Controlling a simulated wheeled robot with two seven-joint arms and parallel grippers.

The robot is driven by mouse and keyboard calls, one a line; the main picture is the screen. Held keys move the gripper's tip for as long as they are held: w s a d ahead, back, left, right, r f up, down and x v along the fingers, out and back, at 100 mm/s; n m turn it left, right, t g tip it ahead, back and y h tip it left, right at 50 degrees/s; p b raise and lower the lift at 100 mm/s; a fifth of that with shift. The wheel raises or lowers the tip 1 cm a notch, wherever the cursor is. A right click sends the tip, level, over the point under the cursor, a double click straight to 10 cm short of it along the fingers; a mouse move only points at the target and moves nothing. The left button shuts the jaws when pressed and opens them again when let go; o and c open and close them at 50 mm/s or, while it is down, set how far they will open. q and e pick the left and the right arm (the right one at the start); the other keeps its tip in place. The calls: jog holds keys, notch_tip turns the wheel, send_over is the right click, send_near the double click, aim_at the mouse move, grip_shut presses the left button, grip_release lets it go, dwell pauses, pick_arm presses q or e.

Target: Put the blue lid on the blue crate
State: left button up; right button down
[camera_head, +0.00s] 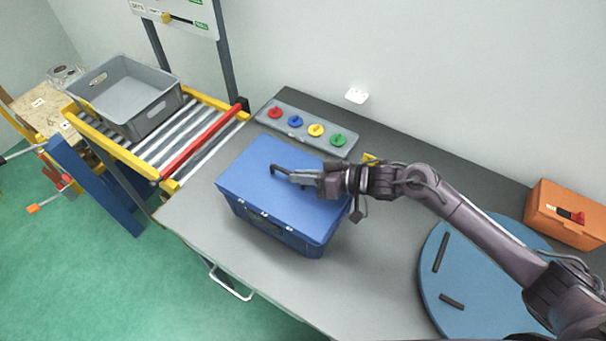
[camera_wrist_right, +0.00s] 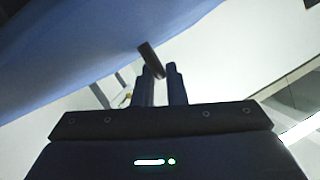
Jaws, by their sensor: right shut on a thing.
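The blue lid (camera_head: 262,172) sits on top of the blue crate (camera_head: 283,235) on the grey table. Its edges look roughly lined up with the crate, but I cannot tell whether it is fully seated. The lid has a dark bar handle on top. My right gripper (camera_head: 290,175) comes in from the right over the lid and is shut on this handle. In the right wrist view the two fingers (camera_wrist_right: 160,75) close around the dark handle (camera_wrist_right: 150,58), with the blue lid (camera_wrist_right: 90,45) beyond.
A panel with red, blue, yellow and green knobs (camera_head: 308,129) lies behind the crate. A grey crate (camera_head: 128,115) stands on a roller conveyor (camera_head: 185,147) at the left. A blue round board (camera_head: 470,275) and an orange box (camera_head: 563,213) are at the right. The table front (camera_head: 235,262) is clear.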

jog(key=shift+f+b, duration=0.35)
jog(key=shift+f, duration=0.2)
jog(key=c, duration=1.4)
grip_release()
jog(key=shift+d, duration=0.1)
jog(key=shift+s+d, duration=0.15)
jog(key=shift+d, duration=0.15)
jog(key=b+v, duration=0.2)
jog(key=v, duration=0.4)
jog(key=shift+s+d, duration=0.1)
jog(key=shift+d, duration=0.05)
jog(key=shift+s+d+r, duration=0.1)
jog(key=shift+d+r, duration=0.15)
jog(key=shift+r, duration=0.05)
